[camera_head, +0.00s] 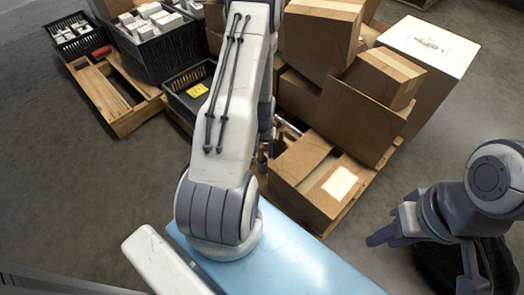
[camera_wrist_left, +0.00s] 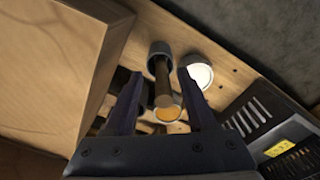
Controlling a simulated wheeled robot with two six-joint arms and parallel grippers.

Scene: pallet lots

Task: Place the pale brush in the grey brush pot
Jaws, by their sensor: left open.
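In the left wrist view, a grey pot (camera_wrist_left: 160,50) stands on wooden boards. A brown brush-like stick (camera_wrist_left: 162,82) runs from its mouth toward the camera, between the fingers of my left gripper (camera_wrist_left: 160,98). The gripper is open, with a gap on each side of the stick. The stick appears to be inside the pot; its far end is hidden. I cannot tell whether it is the pale brush. In the head view, my left arm hides the left gripper and these objects. My right gripper (camera_head: 384,236) hangs over bare floor at the right, apparently empty.
A white round container (camera_wrist_left: 197,72) and a cup with amber contents (camera_wrist_left: 167,108) stand close by. A large cardboard box (camera_wrist_left: 60,65) is left of the gripper, a black crate (camera_wrist_left: 262,118) right.

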